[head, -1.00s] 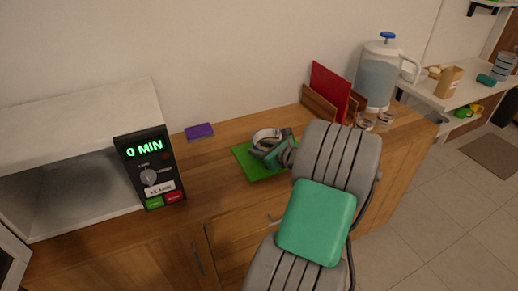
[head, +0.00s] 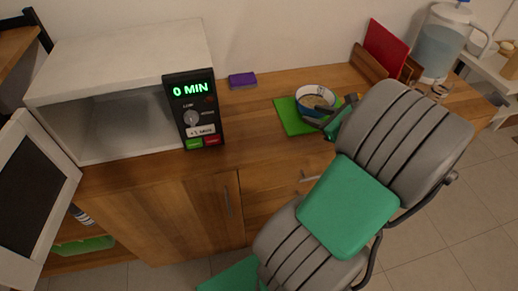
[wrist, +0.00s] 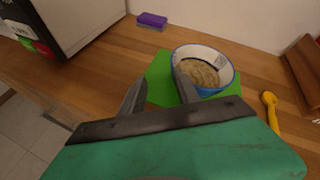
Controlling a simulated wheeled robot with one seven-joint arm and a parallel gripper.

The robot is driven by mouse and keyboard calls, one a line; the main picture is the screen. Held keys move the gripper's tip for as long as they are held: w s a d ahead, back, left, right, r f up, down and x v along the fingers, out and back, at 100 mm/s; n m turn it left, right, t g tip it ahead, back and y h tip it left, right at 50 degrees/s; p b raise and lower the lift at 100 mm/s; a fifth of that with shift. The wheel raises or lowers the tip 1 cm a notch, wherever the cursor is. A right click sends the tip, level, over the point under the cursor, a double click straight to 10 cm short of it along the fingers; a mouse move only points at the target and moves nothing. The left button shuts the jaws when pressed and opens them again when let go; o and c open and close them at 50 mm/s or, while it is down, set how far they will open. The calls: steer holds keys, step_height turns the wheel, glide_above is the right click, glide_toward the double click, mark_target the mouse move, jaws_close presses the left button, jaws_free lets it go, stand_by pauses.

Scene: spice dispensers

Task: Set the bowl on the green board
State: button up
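The bowl (head: 309,91), white inside with a blue outer band and grainy tan food in it, sits upright on the green board (head: 287,116) in the head view. The wrist view shows the bowl (wrist: 226,83) over the board (wrist: 157,92), which extends out to its left. My gripper (head: 327,114) is at the bowl's near side. In the wrist view my gripper (wrist: 162,78) has its fingers apart, with bare board between them. The right finger overlaps the bowl's left rim; I cannot tell whether it touches. Part of the board is hidden by the bowl and gripper.
An open microwave (head: 120,70) with a control panel (head: 194,110) stands left on the wooden counter (head: 250,130). A purple sponge (head: 242,80) lies behind. A red book (head: 385,48) in a wooden holder and a water dispenser (head: 440,42) stand right. A yellow utensil (wrist: 271,110) lies right of the bowl.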

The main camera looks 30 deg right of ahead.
steer(key=w+a+n+g, duration=0.1)
steer(key=a+n, duration=0.2)
steer(key=w+a+f+n+g+y, duration=0.1)
steer(key=a+n, duration=0.2)
steer(key=a, duration=0.1)
steer(key=w+a+f+n+g+y, duration=0.1)
steer(key=w+a+n, duration=0.1)
steer(key=a, duration=0.2)
steer(key=shift+w+f+n+g, duration=0.1)
steer(key=shift+f+n+g, duration=0.1)
steer(key=shift+n+g, duration=0.2)
steer(key=a+n, duration=0.1)
steer(key=a, duration=0.1)
steer(key=a+n+g, duration=0.1)
steer(key=a+n, duration=0.1)
steer(key=a+f+n, duration=0.1)
steer(key=a+n, duration=0.1)
steer(key=shift+g, duration=0.4)
steer(key=s+a+n+g+h, duration=0.1)
steer(key=s+a+n+g, duration=0.1)
steer(key=s+a+n, duration=0.3)
steer(key=s+a+n+g+h, duration=0.1)
steer(key=s+a+n+g, duration=0.1)
steer(key=s+a+n, duration=0.3)
steer(key=a+n, duration=0.4)
steer(key=n, duration=0.4)
steer(key=shift+s+a+r+g, duration=0.15)
steer(key=shift+s+r+g, duration=0.1)
steer(key=shift+r+g, duration=0.1)
steer(key=shift+c, duration=0.2)
